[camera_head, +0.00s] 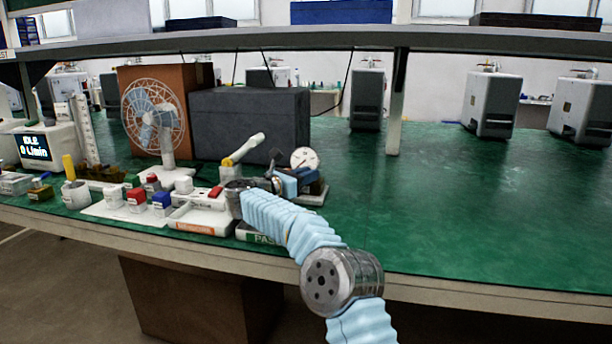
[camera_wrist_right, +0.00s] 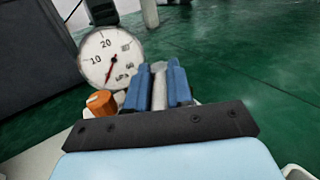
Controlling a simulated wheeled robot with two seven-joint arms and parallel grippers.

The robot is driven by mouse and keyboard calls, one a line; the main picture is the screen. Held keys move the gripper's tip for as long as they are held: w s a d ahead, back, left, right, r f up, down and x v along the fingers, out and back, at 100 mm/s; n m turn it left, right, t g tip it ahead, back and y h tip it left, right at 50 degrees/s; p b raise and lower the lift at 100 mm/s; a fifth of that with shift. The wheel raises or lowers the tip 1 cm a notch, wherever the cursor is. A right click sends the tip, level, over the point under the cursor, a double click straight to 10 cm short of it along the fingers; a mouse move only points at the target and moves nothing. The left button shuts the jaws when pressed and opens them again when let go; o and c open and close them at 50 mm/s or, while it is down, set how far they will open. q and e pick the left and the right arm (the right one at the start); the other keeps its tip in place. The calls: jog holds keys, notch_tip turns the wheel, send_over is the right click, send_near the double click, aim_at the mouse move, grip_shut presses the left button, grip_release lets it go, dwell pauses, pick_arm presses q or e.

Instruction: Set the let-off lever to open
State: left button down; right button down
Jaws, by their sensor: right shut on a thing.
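My right gripper (camera_head: 292,180) reaches over the table to the small gauge unit. In the right wrist view its two blue fingers (camera_wrist_right: 157,88) are shut on a pale grey upright bar (camera_wrist_right: 158,80), which looks like the let-off lever. Whether the lever stands at open or closed cannot be told. A round white pressure gauge (camera_wrist_right: 110,57) with a red needle is just left of the fingers, and it also shows in the head view (camera_head: 304,158). An orange knob (camera_wrist_right: 101,103) sits below the gauge. In the head view my gripper hides the lever. My left gripper is not in view.
A dark grey box (camera_head: 250,122) and a fan (camera_head: 153,120) stand behind. A yellow-and-white handle (camera_head: 243,150) rises left of the gripper. Red and blue capped containers (camera_head: 137,197) stand at left. The green tabletop (camera_head: 450,210) is clear at right. A shelf (camera_head: 330,38) spans above.

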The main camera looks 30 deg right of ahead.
jog(key=shift+r, duration=0.1)
jog(key=c, duration=1.1)
grip_release()
jog(key=shift+a, duration=0.35)
jog(key=b+v, duration=0.3)
jog(key=v, duration=0.9)
jog(key=shift+s, duration=0.1)
jog(key=shift+s+a, duration=0.15)
jog(key=shift+a, duration=0.3)
